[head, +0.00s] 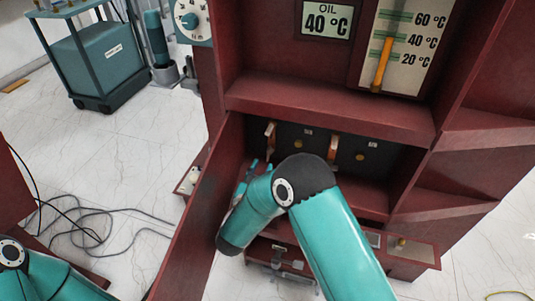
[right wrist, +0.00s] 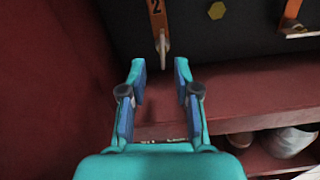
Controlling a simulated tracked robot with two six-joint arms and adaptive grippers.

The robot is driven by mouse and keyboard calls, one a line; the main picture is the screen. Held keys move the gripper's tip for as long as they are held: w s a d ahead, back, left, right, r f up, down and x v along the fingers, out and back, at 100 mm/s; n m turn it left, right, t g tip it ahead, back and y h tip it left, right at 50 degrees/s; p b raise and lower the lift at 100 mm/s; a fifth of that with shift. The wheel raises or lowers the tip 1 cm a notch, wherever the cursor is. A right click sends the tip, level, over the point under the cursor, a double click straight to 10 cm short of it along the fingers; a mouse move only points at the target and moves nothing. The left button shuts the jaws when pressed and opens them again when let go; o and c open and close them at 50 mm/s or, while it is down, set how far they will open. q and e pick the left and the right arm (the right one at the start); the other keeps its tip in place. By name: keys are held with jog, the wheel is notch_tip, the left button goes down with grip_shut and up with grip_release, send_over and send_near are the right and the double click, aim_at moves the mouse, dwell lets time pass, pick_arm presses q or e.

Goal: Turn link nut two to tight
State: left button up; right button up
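An orange link marked 2 (right wrist: 156,18) hangs on the dark panel at the top of the right wrist view, with a pale narrow end piece (right wrist: 163,45) pointing down. A yellow hexagonal nut (right wrist: 216,10) sits on the panel to its right. In the head view the left orange link (head: 270,140) and a small yellow nut (head: 297,144) show in the recess. My right gripper (right wrist: 160,75) is open and empty, just below the pale end piece; its fingertips (head: 258,168) show partly behind my wrist in the head view. My left gripper is out of view.
A second orange link (head: 333,147) and nut (head: 360,157) are to the right. A red shelf (right wrist: 250,85) runs below the panel, and a red wall (head: 205,215) closes the left side. An oil display (head: 326,19) reads 40 °C above.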

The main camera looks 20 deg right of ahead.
aim_at(268, 157)
jog(key=x, duration=0.6)
jog(key=shift+w+d+p, duration=0.2)
jog(key=shift+d+p, duration=0.1)
grip_shut()
jog(key=shift+d, duration=0.1)
jog(key=shift+f, duration=0.1)
